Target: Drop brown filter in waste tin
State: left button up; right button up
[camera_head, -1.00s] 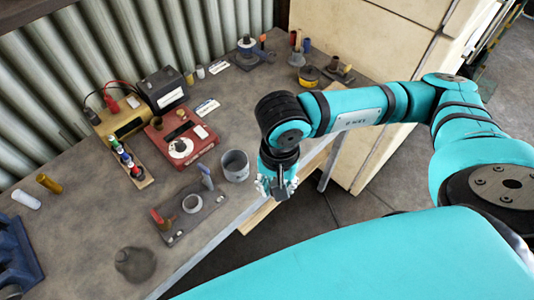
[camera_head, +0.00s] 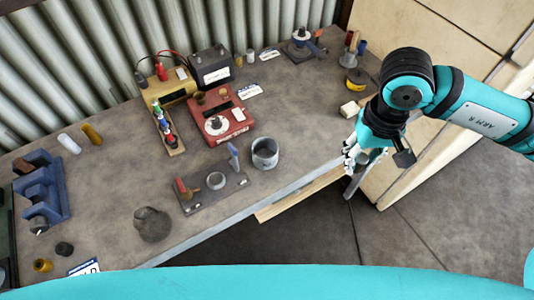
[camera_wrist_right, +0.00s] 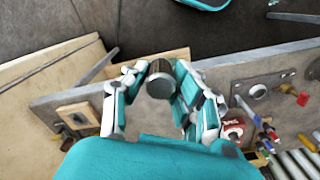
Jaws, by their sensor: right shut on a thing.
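My right gripper (camera_head: 362,152) is off the table's front right edge, to the right of the grey open tin (camera_head: 265,153), which looks like the waste tin. In the right wrist view the fingers (camera_wrist_right: 158,86) are shut around a brownish round thing (camera_wrist_right: 159,88). I cannot tell for sure whether it is the brown filter. A mustard-brown cylinder (camera_head: 92,133) lies beside a white one (camera_head: 69,144) at the left of the table. My left gripper is not in view.
A plate with a ring and upright handles (camera_head: 214,186) lies left of the tin. A red meter (camera_head: 222,119) is behind it. A dark lump (camera_head: 152,224) sits near the front edge.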

dwell(0.4)
jog(key=w+a+p, duration=0.2)
jog(key=w+a, duration=0.4)
jog(key=a, duration=0.3)
jog(key=w+a+p, duration=0.1)
jog(key=w+a, duration=0.5)
jog(key=a, duration=0.2)
notch_tip(320, 180, down, 7)
jog(key=shift+a+r+b, duration=0.15)
jog(key=shift+a+b, duration=0.05)
jog(key=shift+b, duration=0.2)
jog(key=shift+w, duration=0.1)
jog(key=o, duration=1)
jog(key=shift+c, duration=0.2)
jog(key=shift+r, duration=0.1)
